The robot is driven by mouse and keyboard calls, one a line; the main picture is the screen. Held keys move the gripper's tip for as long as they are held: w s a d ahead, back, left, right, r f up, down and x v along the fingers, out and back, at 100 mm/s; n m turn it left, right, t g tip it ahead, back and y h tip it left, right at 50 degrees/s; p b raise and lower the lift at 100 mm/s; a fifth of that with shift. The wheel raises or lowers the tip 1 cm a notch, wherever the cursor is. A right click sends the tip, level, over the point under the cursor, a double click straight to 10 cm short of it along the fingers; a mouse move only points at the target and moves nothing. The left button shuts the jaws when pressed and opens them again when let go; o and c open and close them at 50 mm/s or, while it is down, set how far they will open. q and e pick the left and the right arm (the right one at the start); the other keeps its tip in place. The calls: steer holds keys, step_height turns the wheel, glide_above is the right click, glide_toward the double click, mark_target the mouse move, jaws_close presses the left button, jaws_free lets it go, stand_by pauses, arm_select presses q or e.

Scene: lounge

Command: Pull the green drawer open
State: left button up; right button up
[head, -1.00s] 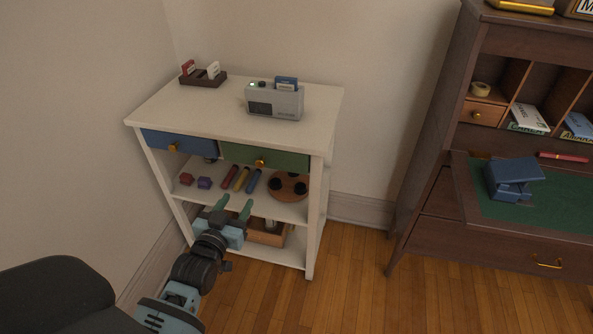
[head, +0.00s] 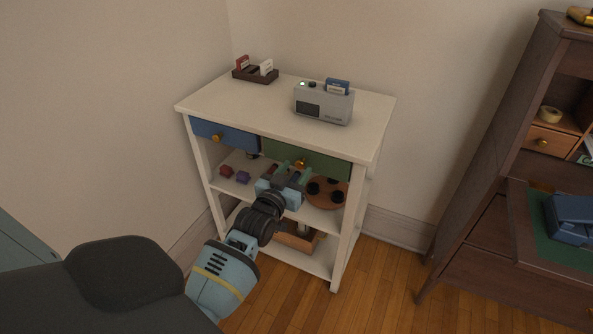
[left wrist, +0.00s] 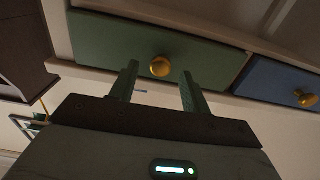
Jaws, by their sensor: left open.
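The green drawer (head: 322,165) is shut in the right half of the white cabinet's front, under its top. Its round brass knob (head: 300,162) shows just beyond my left gripper. My left gripper (head: 292,172) is open and empty, in front of the drawer. In the left wrist view the green drawer (left wrist: 100,42) fills the upper middle, and the knob (left wrist: 160,66) appears between the two spread fingers of my left gripper (left wrist: 160,85), a little beyond their tips. I cannot tell if anything touches. My right gripper is not in view.
The blue drawer (head: 224,137) is beside the green one. The white cabinet top (head: 240,103) holds a grey device (head: 323,104) and a dark card rack (head: 255,76). A round wooden tray (head: 328,193) is on the shelf below. A dark desk (head: 490,230) stands at right.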

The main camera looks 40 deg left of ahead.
arm_select(q)
steer(key=shift+w+a, duration=0.15)
steer(key=shift+w, duration=0.45)
jaws_close()
